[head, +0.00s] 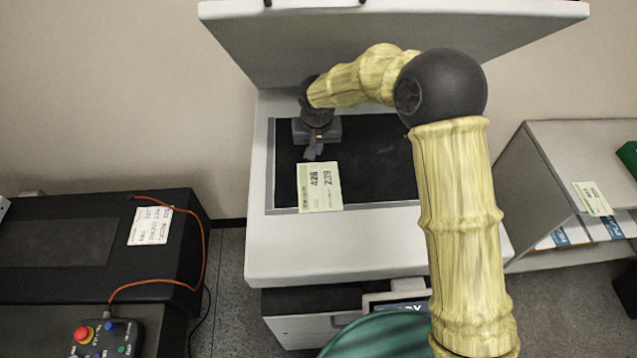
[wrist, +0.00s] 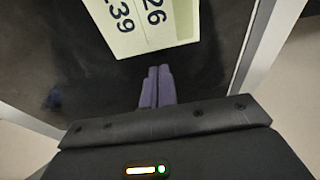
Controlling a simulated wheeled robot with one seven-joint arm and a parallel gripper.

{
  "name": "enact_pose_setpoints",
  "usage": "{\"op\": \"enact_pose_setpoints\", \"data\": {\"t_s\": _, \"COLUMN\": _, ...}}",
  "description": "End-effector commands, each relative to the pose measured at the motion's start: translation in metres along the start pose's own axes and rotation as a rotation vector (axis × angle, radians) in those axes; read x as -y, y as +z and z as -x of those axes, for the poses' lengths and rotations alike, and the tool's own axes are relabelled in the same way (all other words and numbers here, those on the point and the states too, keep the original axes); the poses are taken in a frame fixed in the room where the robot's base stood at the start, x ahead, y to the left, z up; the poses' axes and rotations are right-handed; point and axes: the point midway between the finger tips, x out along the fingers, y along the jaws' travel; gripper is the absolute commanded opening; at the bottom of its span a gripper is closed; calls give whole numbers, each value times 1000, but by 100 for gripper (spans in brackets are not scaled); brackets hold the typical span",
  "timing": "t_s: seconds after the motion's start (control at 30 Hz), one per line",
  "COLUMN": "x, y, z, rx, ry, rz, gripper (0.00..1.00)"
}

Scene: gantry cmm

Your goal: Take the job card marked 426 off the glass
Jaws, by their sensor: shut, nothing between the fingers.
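The job card (head: 320,187) is a pale cream card with the numbers 426 and 239 on it. It lies on the dark glass (head: 375,165) near its front left edge. My gripper (head: 314,152) is just behind the card, pointing down over the glass. In the wrist view its two purple fingers (wrist: 157,87) are together and empty, their tips a little short of the card. Their height above the glass is hard to tell.
The pale machine body (head: 330,245) frames the glass, with a raised lid (head: 300,45) behind. A black cabinet (head: 180,195) with a card (head: 150,226), orange cable and button box (head: 105,337) stands left. A shelf unit (head: 590,135) with another card (head: 592,198) stands right.

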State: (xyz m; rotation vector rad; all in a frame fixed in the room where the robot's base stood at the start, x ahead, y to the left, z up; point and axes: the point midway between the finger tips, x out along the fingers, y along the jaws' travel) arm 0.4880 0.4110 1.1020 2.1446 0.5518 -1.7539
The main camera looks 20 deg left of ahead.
Motion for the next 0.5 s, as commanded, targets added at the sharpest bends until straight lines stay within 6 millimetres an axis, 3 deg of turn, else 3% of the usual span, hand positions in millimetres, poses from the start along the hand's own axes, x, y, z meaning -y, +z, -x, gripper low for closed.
{"op": "enact_pose_setpoints", "data": {"t_s": 0.5, "x": 0, "y": 1, "z": -4, "rx": 0, "ry": 0, "rz": 0, "gripper": 0}}
